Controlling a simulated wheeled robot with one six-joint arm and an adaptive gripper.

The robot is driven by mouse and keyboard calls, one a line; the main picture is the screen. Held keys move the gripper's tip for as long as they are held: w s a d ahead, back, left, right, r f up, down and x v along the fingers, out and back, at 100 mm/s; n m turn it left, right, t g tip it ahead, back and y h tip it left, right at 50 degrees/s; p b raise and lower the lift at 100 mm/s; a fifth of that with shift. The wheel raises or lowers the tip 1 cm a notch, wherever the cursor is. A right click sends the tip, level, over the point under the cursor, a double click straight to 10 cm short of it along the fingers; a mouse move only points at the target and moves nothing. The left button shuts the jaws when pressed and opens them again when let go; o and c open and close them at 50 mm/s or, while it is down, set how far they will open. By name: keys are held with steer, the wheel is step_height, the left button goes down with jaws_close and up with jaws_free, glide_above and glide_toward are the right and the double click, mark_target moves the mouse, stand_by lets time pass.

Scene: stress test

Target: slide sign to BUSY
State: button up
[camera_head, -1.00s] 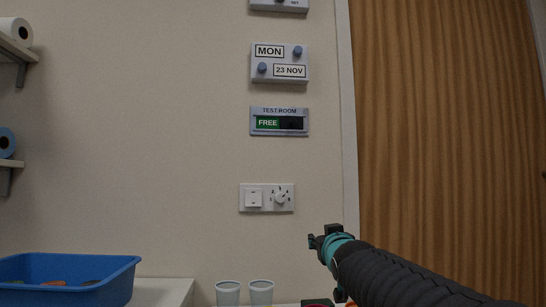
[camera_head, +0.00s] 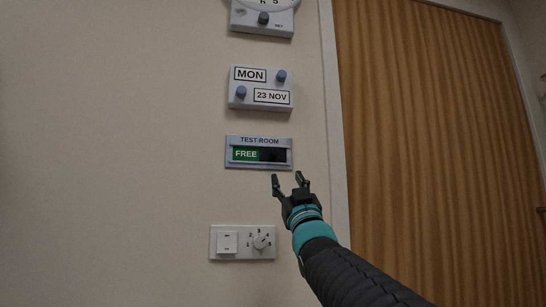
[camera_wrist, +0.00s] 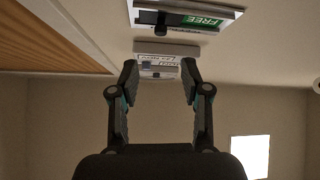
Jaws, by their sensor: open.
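The TEST ROOM sign (camera_head: 258,140) is fixed to the wall and shows a green FREE panel (camera_head: 245,154) at the left of its window. A dark slider (camera_head: 273,155) covers the right part of the window. In the wrist view the sign (camera_wrist: 222,15) is at the top, upside down, with a dark knob (camera_wrist: 160,22) standing out from it. My gripper (camera_head: 288,177) is open and empty, just below the sign's right end and apart from it. Its fingers (camera_wrist: 160,72) also show open in the wrist view.
A calendar unit (camera_head: 261,88) with MON and 23 NOV is above the sign, and a clock (camera_head: 262,20) is above that. A switch plate (camera_head: 242,243) with a dial is below. A wooden door (camera_head: 430,150) with a pale frame is at the right. The wall at left is bare.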

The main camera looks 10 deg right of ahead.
mark_target(276, 155)
steer(key=p+x, duration=0.4)
steer(key=x, duration=0.8)
steer(key=shift+a+p, duration=0.1)
steer(key=shift+p, duration=0.2)
steer(key=shift+s, duration=0.1)
jaws_close()
